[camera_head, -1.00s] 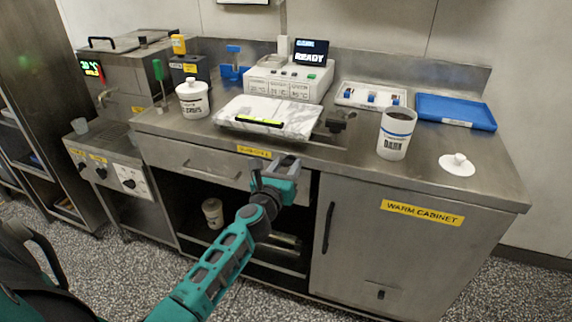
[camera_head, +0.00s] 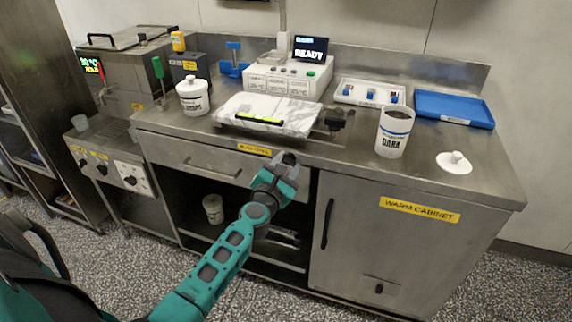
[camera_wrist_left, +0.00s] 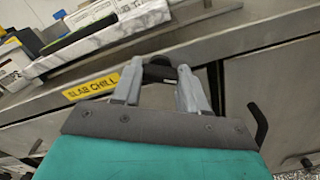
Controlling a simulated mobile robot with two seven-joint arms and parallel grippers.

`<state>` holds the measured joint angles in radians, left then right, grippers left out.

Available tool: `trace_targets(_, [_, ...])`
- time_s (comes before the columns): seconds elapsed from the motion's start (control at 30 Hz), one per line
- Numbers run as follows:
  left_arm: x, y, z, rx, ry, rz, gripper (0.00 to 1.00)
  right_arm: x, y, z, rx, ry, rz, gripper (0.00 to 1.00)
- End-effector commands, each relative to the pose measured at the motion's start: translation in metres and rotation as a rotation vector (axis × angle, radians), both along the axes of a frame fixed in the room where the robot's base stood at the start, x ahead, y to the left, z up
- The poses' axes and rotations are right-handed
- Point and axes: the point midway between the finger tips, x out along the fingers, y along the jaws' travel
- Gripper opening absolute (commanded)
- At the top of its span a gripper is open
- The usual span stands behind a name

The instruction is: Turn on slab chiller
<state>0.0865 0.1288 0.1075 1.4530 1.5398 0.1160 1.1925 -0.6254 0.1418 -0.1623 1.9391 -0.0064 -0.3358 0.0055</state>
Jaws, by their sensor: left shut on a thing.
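My left gripper (camera_head: 287,160) is at the counter's front face, just right of a small yellow label (camera_head: 254,149). In the left wrist view the label (camera_wrist_left: 91,87) reads "SLAB CHILL". The two grey fingers are shut on a black knob (camera_wrist_left: 160,70) beside that label. The fingers hide part of the knob, and its setting cannot be read. The white marble slab (camera_head: 285,105) lies on the counter above, with a yellow-green strip along its front. My right gripper is not in view.
A white tub (camera_head: 193,98) stands left of the slab. A cup marked dark (camera_head: 394,133), a white lid (camera_head: 455,163) and a blue tray (camera_head: 455,108) are to the right. Below are an open shelf and a warm cabinet (camera_head: 410,235) with a dark handle.

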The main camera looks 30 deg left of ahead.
Motion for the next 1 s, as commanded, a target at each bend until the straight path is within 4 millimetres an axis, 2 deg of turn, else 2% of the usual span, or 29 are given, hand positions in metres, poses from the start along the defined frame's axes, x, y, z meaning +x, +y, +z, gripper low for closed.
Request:
trace_targets(0.43, [-0.0004, -0.0003, -0.0015, 0.013, 0.006, -0.001, 0.12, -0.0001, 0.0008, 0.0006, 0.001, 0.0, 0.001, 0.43])
trace_targets(0.47, [-0.0004, -0.0003, -0.0015, 0.013, 0.006, -0.001, 0.43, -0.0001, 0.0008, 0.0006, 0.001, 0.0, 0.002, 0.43])
trace_targets(0.5, [-0.0004, -0.0003, -0.0015, 0.013, 0.005, 0.0, 0.47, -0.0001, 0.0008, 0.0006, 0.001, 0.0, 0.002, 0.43])
trace_targets(0.73, [-0.0003, -0.0001, -0.0007, 0.011, 0.004, 0.0, 0.68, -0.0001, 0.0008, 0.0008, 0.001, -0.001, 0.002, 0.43])
trace_targets(1.0, [-0.0019, -0.0006, -0.0003, 0.01, 0.003, 0.001, 0.68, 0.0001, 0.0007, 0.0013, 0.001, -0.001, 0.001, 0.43])
